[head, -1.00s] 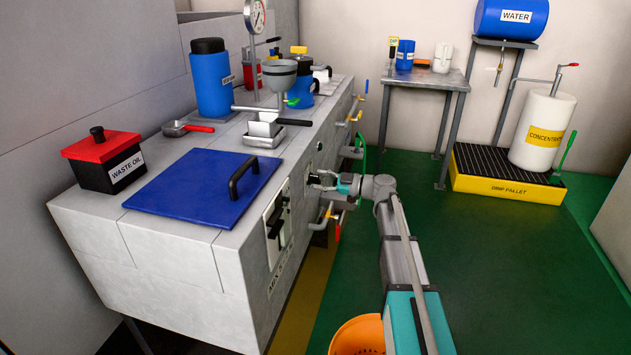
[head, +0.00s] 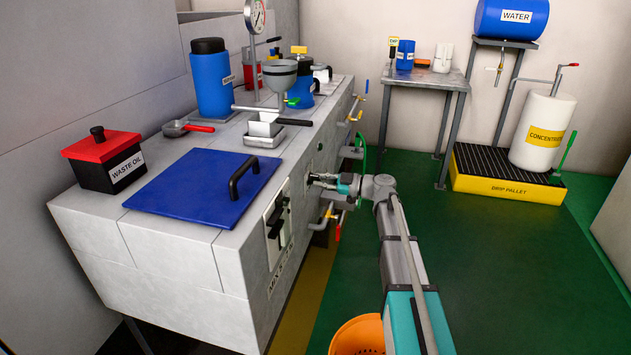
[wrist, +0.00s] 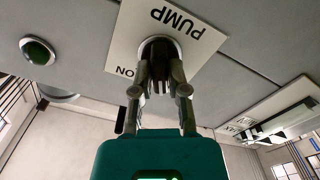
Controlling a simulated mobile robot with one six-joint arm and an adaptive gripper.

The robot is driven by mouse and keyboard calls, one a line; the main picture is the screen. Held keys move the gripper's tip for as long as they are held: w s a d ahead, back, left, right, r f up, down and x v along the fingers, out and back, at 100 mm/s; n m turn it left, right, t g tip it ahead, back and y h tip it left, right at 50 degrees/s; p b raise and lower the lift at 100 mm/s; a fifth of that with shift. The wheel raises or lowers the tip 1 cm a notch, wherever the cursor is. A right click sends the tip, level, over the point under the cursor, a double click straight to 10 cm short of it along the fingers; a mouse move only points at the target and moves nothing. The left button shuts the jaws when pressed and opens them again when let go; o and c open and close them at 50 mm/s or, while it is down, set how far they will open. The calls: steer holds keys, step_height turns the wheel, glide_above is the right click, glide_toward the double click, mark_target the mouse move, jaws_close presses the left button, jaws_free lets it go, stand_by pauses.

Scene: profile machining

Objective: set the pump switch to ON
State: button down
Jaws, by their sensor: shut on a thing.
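The pump switch is a dark round knob (wrist: 157,47) in a pale ring on a white plate (wrist: 200,60) marked PUMP. The plate appears upside down in the wrist view, with the ON label at its lower left edge. My gripper (wrist: 160,82) is shut on the knob, one finger at each side. The fingers hide much of the knob, so its exact setting cannot be read. In the head view, my gripper (head: 314,180) reaches the front face of the grey machine, where it hides most of the switch.
A round green button or lamp (wrist: 38,50) sits beside the plate. A lever panel (head: 278,222) is to the left on the machine front (head: 235,275). Pipes with a red-handled valve (head: 338,228) lie just below my gripper. An orange bucket (head: 358,336) stands by my arm.

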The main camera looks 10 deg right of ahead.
steer(key=shift+m, duration=0.3)
steer(key=shift+w+m, duration=0.1)
steer(key=shift+m, duration=1.9)
steer(key=shift+r, duration=0.1)
steer(key=shift+m, duration=2.3)
steer(key=shift+w+m, duration=0.1)
steer(key=shift+m, duration=1.3)
steer(key=c, duration=0.5)
jaws_free()
steer(key=shift+s, duration=0.2)
